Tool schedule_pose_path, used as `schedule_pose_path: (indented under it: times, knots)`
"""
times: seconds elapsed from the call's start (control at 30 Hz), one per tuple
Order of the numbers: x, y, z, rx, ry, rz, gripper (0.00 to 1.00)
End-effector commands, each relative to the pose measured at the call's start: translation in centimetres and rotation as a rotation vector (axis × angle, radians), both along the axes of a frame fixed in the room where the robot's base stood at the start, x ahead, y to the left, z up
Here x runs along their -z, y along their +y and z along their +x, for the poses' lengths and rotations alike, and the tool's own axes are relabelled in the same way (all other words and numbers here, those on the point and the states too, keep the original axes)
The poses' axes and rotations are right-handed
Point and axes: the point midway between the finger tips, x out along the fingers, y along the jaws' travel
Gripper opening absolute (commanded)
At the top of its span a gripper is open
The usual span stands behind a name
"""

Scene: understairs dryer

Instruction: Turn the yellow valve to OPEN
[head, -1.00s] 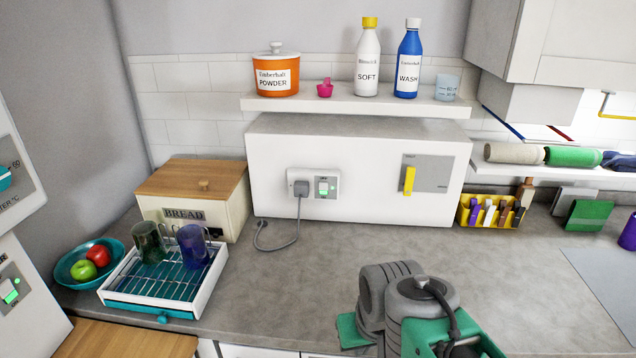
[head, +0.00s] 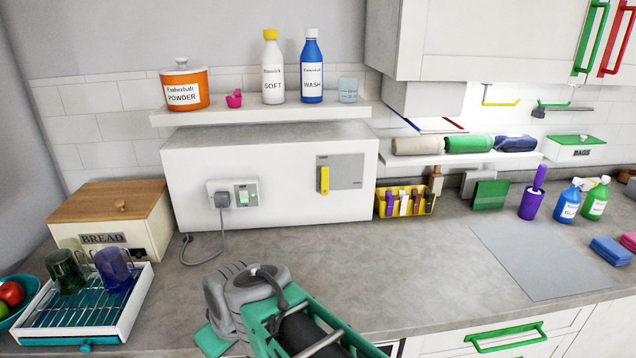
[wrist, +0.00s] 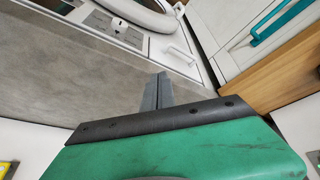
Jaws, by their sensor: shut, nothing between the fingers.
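The yellow valve (head: 324,180) is a short upright yellow lever on a grey plate (head: 347,172) on the front of a white box (head: 290,207) at the back of the counter. Its lettering is too small to read. In the wrist view my gripper (wrist: 161,77) shows as two grey fingers close together, shut and empty. In the head view my grey and green arm stands low in front of the counter, well short of the valve, and the gripper cannot be made out there.
A socket with a plugged grey cable (head: 222,199) sits left of the valve. A shelf (head: 255,113) with bottles overhangs the box. A yellow peg box (head: 407,203) stands to its right. The bread bin (head: 112,220) and drying rack (head: 88,310) are left. Counter before the valve is clear.

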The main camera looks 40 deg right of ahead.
Motion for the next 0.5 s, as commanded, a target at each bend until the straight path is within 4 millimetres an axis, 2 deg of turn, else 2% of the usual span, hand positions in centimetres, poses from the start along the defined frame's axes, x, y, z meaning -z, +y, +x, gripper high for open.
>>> schedule_pose_path:
  times: [0.03, 0.07, 0.13, 0.17, 0.2, 0.23, 0.27, 0.3, 0.4, 0.5]
  knots:
    - [0.4, -1.8, 2.8, -0.072, -0.073, -0.03, 0.0]
    - [0.0, -3.1, 4.9, -0.137, -0.138, -0.063, 0.0]
    - [-1.2, -7.3, 9.8, -0.3, -0.314, -0.182, 0.0]
    - [-1.8, -9.5, 11.7, -0.364, -0.392, -0.253, 0.0]
    - [-3.0, -12.9, 13.8, -0.437, -0.492, -0.364, 0.0]
    - [-3.9, -15.5, 14.9, -0.483, -0.561, -0.457, 0.0]
    - [-4.9, -18.2, 15.7, -0.52, -0.623, -0.556, 0.0]
    - [-6.2, -21.7, 16.2, -0.555, -0.689, -0.695, 0.0]
    - [-9.3, -29.3, 15.5, -0.588, -0.782, -1.014, 0.0]
    - [-11.5, -33.9, 13.8, -0.584, -0.803, -1.232, 0.0]
